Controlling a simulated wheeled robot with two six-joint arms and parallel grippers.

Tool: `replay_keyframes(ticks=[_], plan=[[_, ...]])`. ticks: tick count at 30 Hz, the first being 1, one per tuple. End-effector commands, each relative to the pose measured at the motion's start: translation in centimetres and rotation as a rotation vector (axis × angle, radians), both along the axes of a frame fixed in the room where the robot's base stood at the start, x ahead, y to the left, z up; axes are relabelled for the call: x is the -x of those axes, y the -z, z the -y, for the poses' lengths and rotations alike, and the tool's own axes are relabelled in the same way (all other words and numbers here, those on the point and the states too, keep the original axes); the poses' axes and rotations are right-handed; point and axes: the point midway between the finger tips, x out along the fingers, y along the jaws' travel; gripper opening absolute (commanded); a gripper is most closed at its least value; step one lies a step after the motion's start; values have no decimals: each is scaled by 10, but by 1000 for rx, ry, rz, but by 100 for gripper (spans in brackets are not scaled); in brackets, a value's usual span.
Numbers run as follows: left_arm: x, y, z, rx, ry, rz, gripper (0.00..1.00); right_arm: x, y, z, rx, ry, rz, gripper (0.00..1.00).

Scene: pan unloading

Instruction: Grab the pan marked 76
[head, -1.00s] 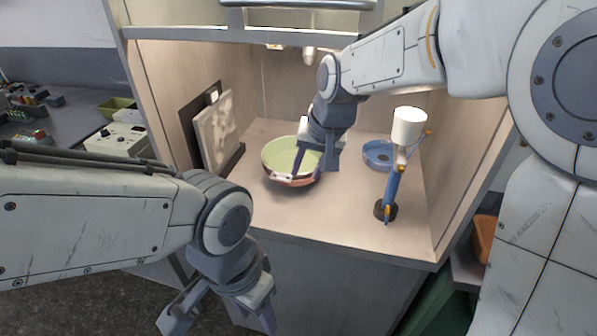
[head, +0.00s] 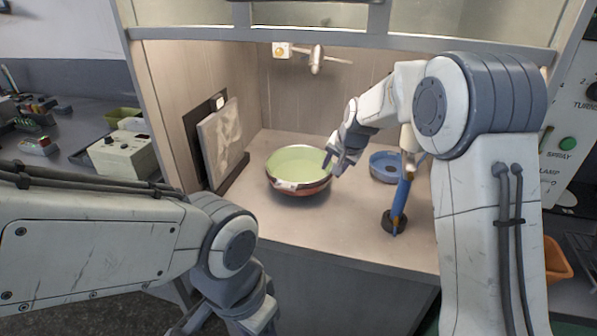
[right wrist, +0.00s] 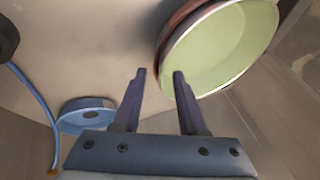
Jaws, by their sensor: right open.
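A round pan (head: 299,187) with a copper-brown outside and pale green inside stands on the booth floor. A small white tag shows on its front rim, but I cannot read its marking. My right gripper (head: 338,160) is at the pan's right rim. In the right wrist view the pan (right wrist: 225,50) lies ahead, and the open fingers of my right gripper (right wrist: 160,74) are empty, with the right finger close to the rim. Whether it touches I cannot tell. My left gripper (head: 215,318) hangs low at the bottom left, its fingers mostly cut off by the frame.
A blue round dish (head: 384,166) sits right of the pan. A blue spray gun (head: 399,200) with a round dark base stands in front of it. A framed panel (head: 222,143) leans on the left wall. The booth floor in front of the pan is clear.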

Motion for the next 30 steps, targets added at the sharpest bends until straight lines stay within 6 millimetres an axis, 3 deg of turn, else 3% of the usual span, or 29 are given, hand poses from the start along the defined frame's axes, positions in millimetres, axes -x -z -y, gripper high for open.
replay_keyframes(ticks=[4,11,12,15,30], plan=[[0,-2,0,0,0,0,50,-8,13,-2,0,-1,0,41],[0,-2,0,0,0,0,50,-9,14,-2,1,0,2,41],[0,-2,0,0,0,0,50,-9,14,-2,1,0,2,37],[0,-2,0,0,0,0,50,-9,14,-2,1,0,2,0],[0,-2,0,0,0,0,50,-9,14,-2,1,0,2,0]])
